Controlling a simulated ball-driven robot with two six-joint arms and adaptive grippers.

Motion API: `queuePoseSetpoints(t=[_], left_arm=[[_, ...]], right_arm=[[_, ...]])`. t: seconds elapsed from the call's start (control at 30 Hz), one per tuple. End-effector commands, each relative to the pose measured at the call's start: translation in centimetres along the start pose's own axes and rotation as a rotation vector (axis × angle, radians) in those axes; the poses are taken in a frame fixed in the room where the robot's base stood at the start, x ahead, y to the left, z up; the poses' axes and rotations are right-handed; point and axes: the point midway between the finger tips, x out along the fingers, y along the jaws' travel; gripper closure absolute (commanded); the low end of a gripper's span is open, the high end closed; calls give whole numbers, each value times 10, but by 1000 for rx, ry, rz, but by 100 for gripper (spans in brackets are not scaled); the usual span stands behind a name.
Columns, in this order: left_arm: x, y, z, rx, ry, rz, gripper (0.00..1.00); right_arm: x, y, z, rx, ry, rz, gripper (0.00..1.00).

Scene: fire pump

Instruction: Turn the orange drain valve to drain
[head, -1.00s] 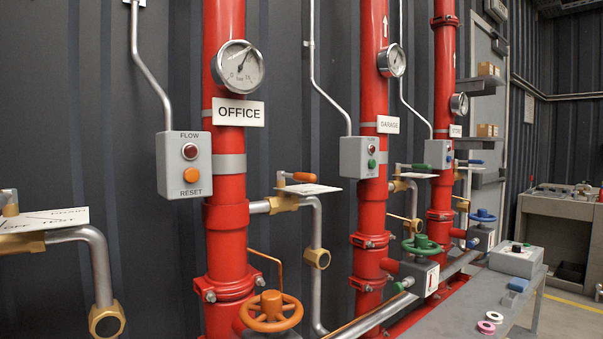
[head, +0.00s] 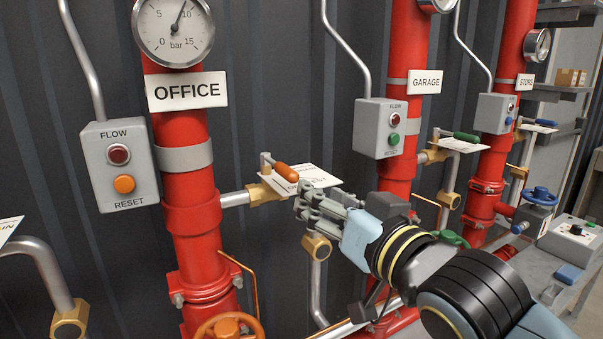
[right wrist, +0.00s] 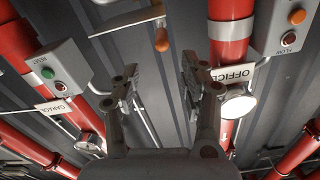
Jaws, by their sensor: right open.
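The orange drain valve handle (head: 287,172) sits on a brass valve (head: 266,189) on the side branch of the OFFICE pipe, over a white label plate (head: 318,177). The handle points right, along the branch. My right gripper (head: 305,205) is open and empty just below and to the right of the handle, apart from it. In the right wrist view the orange handle (right wrist: 161,41) shows beyond the gap between the open fingers (right wrist: 158,82). Much of the label text is unreadable. My left gripper is not in view.
The red OFFICE pipe (head: 190,190) with a FLOW/RESET box (head: 119,165) stands left of the valve. An orange handwheel (head: 229,328) is below. The GARAGE pipe (head: 401,70) stands right, behind my right arm. A grey drain pipe (head: 316,290) runs down below the gripper.

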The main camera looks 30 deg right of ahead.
Motion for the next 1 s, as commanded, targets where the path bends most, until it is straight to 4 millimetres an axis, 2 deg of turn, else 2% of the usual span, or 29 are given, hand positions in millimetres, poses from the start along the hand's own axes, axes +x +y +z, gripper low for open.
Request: queuePoseSetpoints(t=[0.17, 0.4, 0.6, 0.73, 1.0], left_arm=[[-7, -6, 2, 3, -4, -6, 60], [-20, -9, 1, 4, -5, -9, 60], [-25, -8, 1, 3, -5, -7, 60], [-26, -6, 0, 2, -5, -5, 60], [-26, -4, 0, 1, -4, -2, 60]], right_arm=[[23, -1, -5, 0, 7, -1, 56], [72, -1, -4, 1, 4, -1, 56], [98, -1, -3, 0, 4, -1, 56], [106, -1, -2, 0, 4, -1, 56], [106, 0, -1, 0, 3, -1, 57]])
